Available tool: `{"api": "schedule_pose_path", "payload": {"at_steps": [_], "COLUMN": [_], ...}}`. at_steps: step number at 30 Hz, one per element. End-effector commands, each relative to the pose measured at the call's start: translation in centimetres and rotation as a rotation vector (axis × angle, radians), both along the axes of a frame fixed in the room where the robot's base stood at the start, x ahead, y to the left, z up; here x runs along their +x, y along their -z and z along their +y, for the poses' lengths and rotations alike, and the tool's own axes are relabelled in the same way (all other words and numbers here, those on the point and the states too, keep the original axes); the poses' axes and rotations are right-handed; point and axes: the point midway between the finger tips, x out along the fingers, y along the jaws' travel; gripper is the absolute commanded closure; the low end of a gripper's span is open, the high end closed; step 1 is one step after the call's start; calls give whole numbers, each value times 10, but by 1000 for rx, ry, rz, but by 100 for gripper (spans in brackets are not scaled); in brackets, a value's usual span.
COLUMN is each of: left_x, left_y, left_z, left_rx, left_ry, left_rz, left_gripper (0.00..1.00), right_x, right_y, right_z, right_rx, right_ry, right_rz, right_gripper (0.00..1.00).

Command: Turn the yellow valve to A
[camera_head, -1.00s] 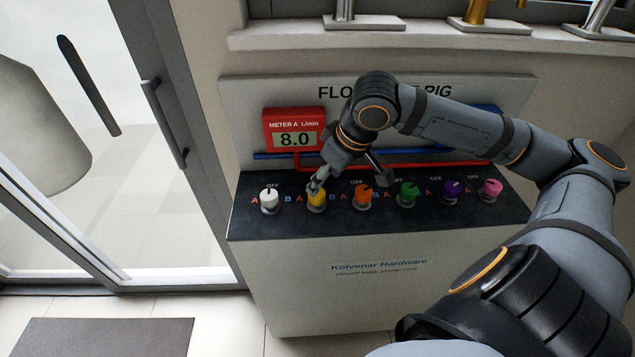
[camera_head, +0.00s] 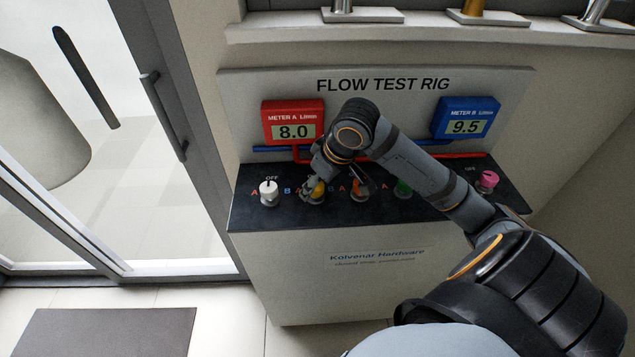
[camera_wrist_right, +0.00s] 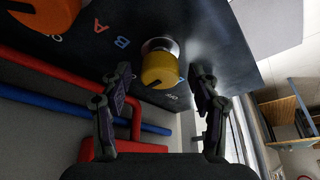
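The yellow valve (camera_head: 319,189) is a round knob on the black panel top, second from the left. In the right wrist view the yellow valve (camera_wrist_right: 159,68) sits between the tips of my right gripper (camera_wrist_right: 160,78), with a finger on each side. The fingers are spread, with visible gaps beside the knob. In the head view my right gripper (camera_head: 317,181) reaches down at the valve and partly covers it. Which mark the knob points to is unclear. My left gripper is in neither view.
A white valve (camera_head: 268,190) stands to the left, an orange valve (camera_head: 360,188) and green valve (camera_head: 403,188) to the right, a pink valve (camera_head: 488,180) at the far end. Red meter A (camera_head: 294,124) reads 8.0; blue meter B (camera_head: 466,119) reads 9.5. Pipes run behind.

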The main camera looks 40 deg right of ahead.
Motion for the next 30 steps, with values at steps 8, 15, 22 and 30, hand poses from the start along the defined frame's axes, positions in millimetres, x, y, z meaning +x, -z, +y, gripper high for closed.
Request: {"api": "schedule_pose_path", "payload": {"at_steps": [8,15,22,30], "left_x": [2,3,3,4], "left_y": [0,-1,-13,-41], "left_z": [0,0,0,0], "left_rx": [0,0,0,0], "left_ry": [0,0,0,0], "left_rz": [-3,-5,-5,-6], "left_gripper": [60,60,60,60], "right_x": [0,0,0,1], "right_y": [0,-1,-3,-6], "right_z": [0,0,-1,-2], "right_rx": [0,-1,-1,1], "right_ry": [0,-4,-64,-258], "right_rz": [0,0,2,2], "right_gripper": [78,93,93,93]}}
